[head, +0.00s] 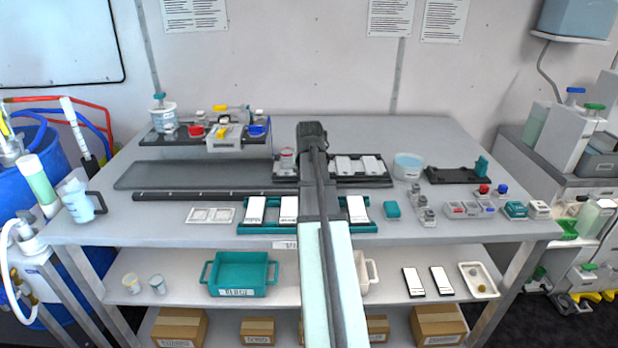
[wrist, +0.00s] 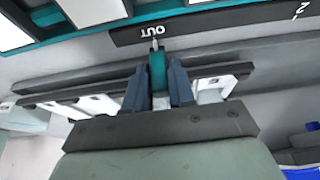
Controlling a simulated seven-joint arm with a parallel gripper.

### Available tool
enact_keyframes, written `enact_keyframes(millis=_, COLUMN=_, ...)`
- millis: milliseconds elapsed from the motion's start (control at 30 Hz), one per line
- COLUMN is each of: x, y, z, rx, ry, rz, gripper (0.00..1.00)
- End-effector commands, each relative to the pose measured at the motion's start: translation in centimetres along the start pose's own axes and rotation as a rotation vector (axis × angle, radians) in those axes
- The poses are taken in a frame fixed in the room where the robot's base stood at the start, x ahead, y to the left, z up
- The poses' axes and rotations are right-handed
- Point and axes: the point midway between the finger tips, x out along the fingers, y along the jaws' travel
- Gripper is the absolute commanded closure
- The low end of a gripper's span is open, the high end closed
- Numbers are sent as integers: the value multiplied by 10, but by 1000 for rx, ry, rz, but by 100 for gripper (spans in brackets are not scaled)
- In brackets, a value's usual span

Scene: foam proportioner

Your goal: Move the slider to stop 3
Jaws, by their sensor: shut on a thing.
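The slider (wrist: 157,66) is a teal block with a small pale pointer tip, seen in the wrist view. My gripper (wrist: 157,80) is shut on it, one dark finger on each side. The pointer tip lies at the dark label strip (wrist: 225,27), beside the upside-down word OUT. A figure 2 shows on the strip farther right in the wrist view; no 3 is readable. In the head view the long dark rail (head: 205,195) runs left from behind my arm. The slider and my fingers are hidden there.
A teal tray of white cards (head: 254,210) lies in front of the rail. A black tray of white cards (head: 372,168) lies behind it. A dark grey slab (head: 190,174) and a stand of small jars (head: 225,138) are at the back left.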

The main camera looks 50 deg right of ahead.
Motion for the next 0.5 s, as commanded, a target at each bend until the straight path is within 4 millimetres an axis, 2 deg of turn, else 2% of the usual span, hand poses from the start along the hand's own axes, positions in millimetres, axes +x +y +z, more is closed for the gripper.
enact_keyframes(millis=167, x=0, y=-10, z=0, rx=-2, ry=0, rz=-1, gripper=100)
enact_keyframes(millis=267, x=0, y=-22, z=0, rx=-3, ry=0, rz=-2, gripper=100)
enact_keyframes(millis=367, x=0, y=-42, z=-1, rx=-5, ry=0, rz=-3, gripper=100)
enact_keyframes(millis=500, x=0, y=-78, z=-1, rx=-5, ry=0, rz=-3, gripper=100)
